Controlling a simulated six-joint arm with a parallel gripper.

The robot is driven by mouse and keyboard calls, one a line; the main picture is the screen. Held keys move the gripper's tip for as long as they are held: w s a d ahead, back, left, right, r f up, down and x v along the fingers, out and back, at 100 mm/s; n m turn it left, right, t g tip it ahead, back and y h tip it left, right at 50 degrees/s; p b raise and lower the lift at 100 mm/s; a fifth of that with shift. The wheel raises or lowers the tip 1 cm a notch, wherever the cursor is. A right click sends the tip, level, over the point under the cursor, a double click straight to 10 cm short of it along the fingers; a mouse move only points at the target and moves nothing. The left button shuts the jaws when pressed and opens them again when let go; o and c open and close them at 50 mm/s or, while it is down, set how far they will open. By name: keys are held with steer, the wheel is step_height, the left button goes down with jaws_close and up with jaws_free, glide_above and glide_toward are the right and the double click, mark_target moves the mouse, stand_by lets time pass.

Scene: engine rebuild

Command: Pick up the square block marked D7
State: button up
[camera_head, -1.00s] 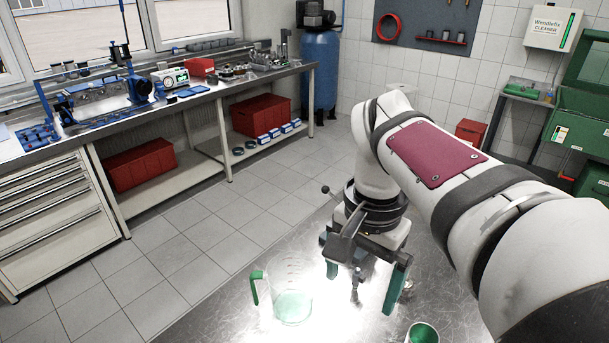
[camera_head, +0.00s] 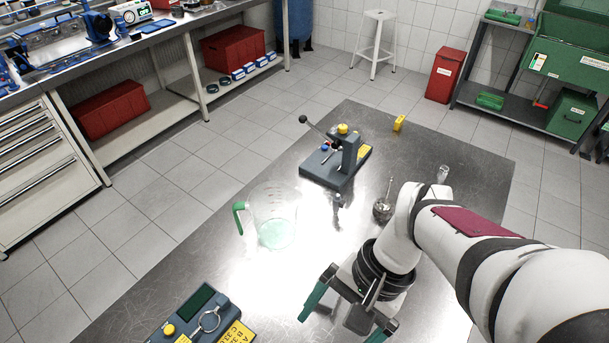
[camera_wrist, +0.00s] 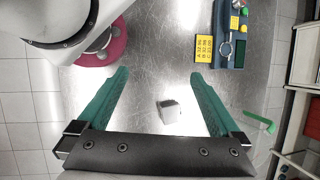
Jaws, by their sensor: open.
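A small pale grey square block (camera_wrist: 169,110) lies on the metal table in the wrist view, between my spread fingers and closer to the right one. Its marking is too small to read, so I cannot tell whether it is D7. My gripper (camera_wrist: 160,75) is open and empty, with its two green fingers wide apart. In the head view my gripper (camera_head: 348,313) hangs over the front part of the table, and I cannot make out the block there.
A glass jug (camera_head: 275,215) with green liquid stands on the table (camera_head: 225,268). A grey device (camera_head: 205,312) with yellow labels is at the front left. A lever press (camera_head: 338,160), metal pot (camera_head: 383,210), small glass (camera_head: 442,174) and yellow piece (camera_head: 399,123) are farther back.

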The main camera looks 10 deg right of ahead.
steer(key=w+d+f+m+t+y, duration=0.2)
steer(key=w+d+f+m+y, duration=0.3)
steer(key=d+f+m, duration=0.15)
steer(key=m+t+y, duration=0.2)
steer(key=m+t, duration=0.5)
steer(key=m, duration=0.2)
glide_toward(327, 292)
steer(key=x, duration=1)
steer(key=shift+a, duration=0.15)
jaws_close()
